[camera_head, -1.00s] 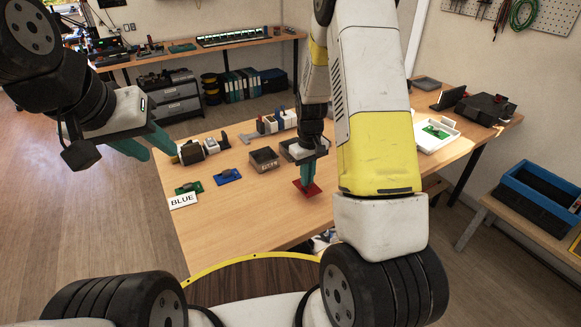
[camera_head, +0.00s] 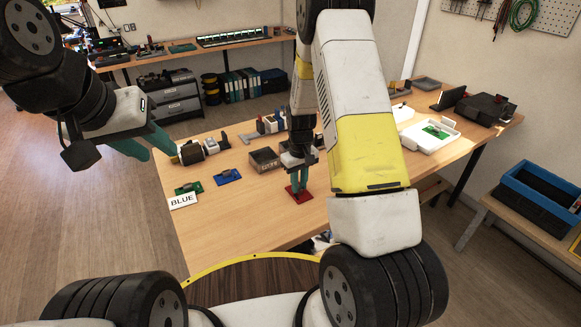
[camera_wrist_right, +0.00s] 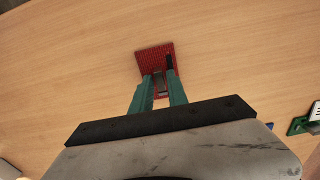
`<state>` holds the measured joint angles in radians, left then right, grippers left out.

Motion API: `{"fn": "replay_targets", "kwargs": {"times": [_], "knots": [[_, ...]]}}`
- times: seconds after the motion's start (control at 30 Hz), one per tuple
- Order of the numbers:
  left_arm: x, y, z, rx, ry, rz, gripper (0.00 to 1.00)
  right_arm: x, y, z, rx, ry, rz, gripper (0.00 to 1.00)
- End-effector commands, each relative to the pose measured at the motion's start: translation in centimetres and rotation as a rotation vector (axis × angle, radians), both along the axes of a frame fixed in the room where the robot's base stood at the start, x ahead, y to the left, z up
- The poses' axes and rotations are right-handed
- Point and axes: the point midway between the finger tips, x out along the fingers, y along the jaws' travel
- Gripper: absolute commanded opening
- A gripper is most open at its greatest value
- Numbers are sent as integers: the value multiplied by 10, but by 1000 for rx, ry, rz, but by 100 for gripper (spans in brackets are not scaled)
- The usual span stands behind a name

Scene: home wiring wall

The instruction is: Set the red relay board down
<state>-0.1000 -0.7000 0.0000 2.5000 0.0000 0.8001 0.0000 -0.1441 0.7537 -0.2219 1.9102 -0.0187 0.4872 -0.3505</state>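The red relay board (camera_head: 299,197) lies level at or just above the wooden table, near its front middle; I cannot tell whether it touches. In the right wrist view the red relay board (camera_wrist_right: 151,56) shows beyond my fingers. My right gripper (camera_head: 300,182) points down over it. In the right wrist view my right gripper's (camera_wrist_right: 160,80) two teal fingers close on the grey block on the board. My left gripper (camera_head: 150,150) is open and empty, off the table's left edge.
A green board (camera_head: 188,188) and a blue board (camera_head: 228,176) lie to the left, behind a "BLUE" card (camera_head: 183,201). A dark tray (camera_head: 264,158) stands behind the red board. A white tray (camera_head: 430,132) is at the right. Bare wood surrounds the red board.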

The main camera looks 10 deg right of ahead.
Motion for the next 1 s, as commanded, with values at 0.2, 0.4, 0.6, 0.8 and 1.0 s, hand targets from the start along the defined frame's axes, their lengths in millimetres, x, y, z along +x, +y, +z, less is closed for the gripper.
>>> {"fn": "replay_targets", "kwargs": {"times": [0.2, 0.4, 0.6, 0.8, 1.0], "knots": [[0, 0, 0, 0, 0, 0, 36, 0, 0, 0, 0, 0, 0, 32], [0, 0, 0, 0, 0, 0, 36, 0, 0, 3, 1, -2, 0, 32], [0, 0, 0, 0, 0, 0, 36, 1, 0, 33, 0, -5, 0, 32], [0, 0, 0, 0, 0, 0, 36, 1, 0, 77, 1, -6, 0, 32], [0, 0, 0, 0, 0, 0, 36, 1, 0, 110, 0, -4, 0, 32]]}}
